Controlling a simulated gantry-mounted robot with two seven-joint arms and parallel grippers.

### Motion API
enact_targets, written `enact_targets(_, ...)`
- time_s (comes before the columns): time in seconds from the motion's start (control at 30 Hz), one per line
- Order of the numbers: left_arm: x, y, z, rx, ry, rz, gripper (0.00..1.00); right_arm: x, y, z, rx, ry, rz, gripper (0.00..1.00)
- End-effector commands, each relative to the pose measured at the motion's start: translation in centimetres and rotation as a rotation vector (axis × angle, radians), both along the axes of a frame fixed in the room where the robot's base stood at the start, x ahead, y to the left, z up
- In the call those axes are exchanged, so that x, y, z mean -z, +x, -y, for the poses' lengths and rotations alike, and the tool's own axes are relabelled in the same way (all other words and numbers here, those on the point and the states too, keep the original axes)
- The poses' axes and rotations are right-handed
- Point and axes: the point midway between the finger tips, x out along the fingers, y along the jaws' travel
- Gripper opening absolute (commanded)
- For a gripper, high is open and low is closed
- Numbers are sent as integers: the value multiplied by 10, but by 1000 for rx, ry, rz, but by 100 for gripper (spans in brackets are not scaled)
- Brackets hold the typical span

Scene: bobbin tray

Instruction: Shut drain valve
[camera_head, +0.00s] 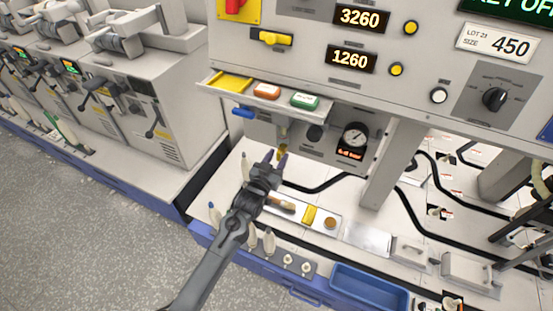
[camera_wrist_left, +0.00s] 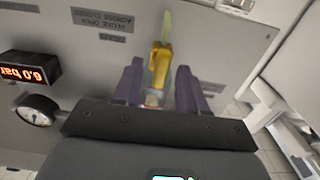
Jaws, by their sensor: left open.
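The drain valve appears to be the yellow fitting (camera_head: 282,150) hanging under the front of the machine. In the left wrist view its yellow body (camera_wrist_left: 160,58) sits between my fingers, with a pale yellow-green piece running in line beyond it. My left gripper (camera_head: 276,158) is open just below and around the fitting. It also shows in the left wrist view (camera_wrist_left: 159,72), one finger on each side with gaps visible. Whether a finger touches the valve I cannot tell. A label plate (camera_wrist_left: 100,19) beside it is upside down and seems to read "across closed".
A pressure gauge (camera_head: 355,136) with a lit display is to the right of the valve. A shelf (camera_head: 327,106) with coloured blocks juts out above. Below are a bobbin tray strip (camera_head: 347,232), upright pale bobbins (camera_head: 269,241) and a blue bin (camera_head: 370,291). A machine leg (camera_head: 392,165) stands right.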

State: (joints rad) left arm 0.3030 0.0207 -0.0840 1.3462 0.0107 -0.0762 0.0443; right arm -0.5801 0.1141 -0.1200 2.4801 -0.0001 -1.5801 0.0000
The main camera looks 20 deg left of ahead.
Motion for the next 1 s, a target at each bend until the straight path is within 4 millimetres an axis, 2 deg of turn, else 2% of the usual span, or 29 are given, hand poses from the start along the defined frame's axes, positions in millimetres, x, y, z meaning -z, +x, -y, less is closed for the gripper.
enact_targets(0.07,0,0,0,0,0,0,38,0,0,0,0,0,0,0)
enact_targets(0.3,0,0,0,0,0,0,2,0,0,1,-2,-3,-1,0)
enact_targets(0.33,0,0,0,0,0,0,0,0,0,1,-3,-4,0,0)
enact_targets(0.67,-1,0,0,0,-22,-1,0,-3,0,2,-7,-11,0,0)
enact_targets(1.0,-3,0,-1,-1,-205,-15,0,-22,0,2,-5,-7,-1,0)
